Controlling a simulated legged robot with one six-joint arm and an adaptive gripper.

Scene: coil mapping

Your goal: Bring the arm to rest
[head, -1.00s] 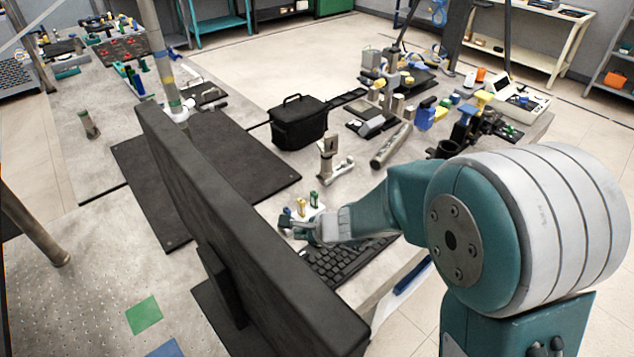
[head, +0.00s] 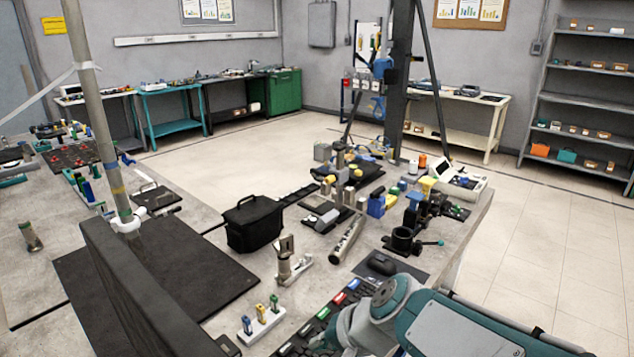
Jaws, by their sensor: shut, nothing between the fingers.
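My arm shows at the bottom right of the head view. Its teal link (head: 460,328) and round grey and teal joint (head: 385,296) are low in the frame, over the near edge of the bench. My gripper (head: 322,341) is only partly seen at the bottom edge, beside the dark keyboard strip. It is shut and holds nothing visible. I cannot tell whether it is touching the strip.
The dark strip (head: 338,299) carries coloured pieces. A small white rack (head: 262,324) stands left of it. A black bag (head: 252,224), a metal stand (head: 287,262) and a black mouse (head: 382,264) are beyond. Open floor (head: 560,250) lies right of the bench.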

